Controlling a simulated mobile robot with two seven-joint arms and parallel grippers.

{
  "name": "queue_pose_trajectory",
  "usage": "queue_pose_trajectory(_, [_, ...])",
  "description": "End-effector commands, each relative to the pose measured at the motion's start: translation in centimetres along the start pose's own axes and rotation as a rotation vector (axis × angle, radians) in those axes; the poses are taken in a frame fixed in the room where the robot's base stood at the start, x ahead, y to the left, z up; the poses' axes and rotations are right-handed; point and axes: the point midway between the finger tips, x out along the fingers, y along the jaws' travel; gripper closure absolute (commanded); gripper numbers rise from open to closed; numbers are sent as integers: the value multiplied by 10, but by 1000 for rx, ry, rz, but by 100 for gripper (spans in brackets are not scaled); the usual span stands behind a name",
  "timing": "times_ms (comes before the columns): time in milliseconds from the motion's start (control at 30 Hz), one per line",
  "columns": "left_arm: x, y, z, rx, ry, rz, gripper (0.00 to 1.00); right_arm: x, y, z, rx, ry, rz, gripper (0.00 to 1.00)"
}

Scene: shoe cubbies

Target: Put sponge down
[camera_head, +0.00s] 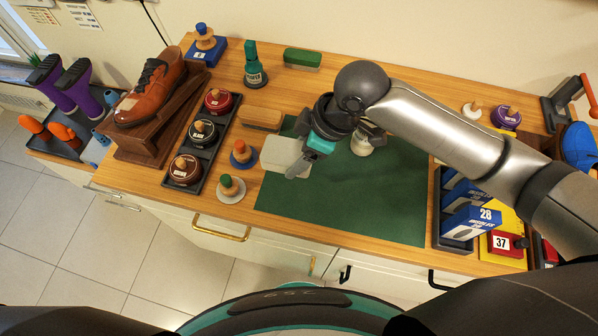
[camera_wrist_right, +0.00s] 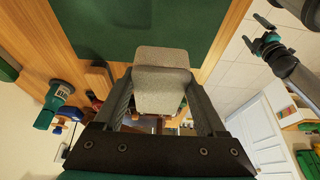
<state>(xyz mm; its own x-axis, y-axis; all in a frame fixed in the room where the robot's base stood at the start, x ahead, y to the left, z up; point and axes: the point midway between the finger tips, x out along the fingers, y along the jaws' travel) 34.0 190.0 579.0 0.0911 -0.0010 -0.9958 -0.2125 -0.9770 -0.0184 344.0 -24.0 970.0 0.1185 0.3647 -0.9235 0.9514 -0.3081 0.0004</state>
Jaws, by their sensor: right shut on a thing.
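The pale grey-beige sponge (camera_head: 282,154) is in my right gripper (camera_head: 300,150), over the left edge of the green mat (camera_head: 345,205). In the right wrist view the sponge (camera_wrist_right: 163,58) sits between the two fingers of my right gripper (camera_wrist_right: 160,98), which are shut on it. I cannot tell whether its underside touches the mat or counter.
A wooden-backed brush (camera_head: 260,118) and two small round daubers (camera_head: 241,153) (camera_head: 230,187) lie left of the sponge. A black tray of polish tins (camera_head: 203,133) is further left. A jar (camera_head: 362,144) stands by my right wrist. The mat's front is clear.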

Motion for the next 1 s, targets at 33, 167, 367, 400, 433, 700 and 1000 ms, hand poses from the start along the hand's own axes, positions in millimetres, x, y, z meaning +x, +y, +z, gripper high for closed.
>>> queue_pose_trajectory(33, [4,0,0,0,0,0,0,12,-1,5,2,0,-2,71])
queue_pose_trajectory(167, [6,0,0,0,0,0,0,25,0,10,0,1,0,71])
queue_pose_trajectory(367, [9,0,0,1,0,0,0,38,0,15,0,1,-1,71])
queue_pose_trajectory(400, [11,0,1,1,0,0,0,43,-1,18,0,-1,-2,71])
queue_pose_trajectory(433, [12,1,1,1,0,1,0,48,-1,20,1,-1,-2,71])
queue_pose_trajectory(700, [16,1,1,1,1,1,0,67,0,28,-1,1,1,71])
queue_pose_trajectory(1000, [16,2,0,1,1,2,0,70,0,29,-1,1,1,23])
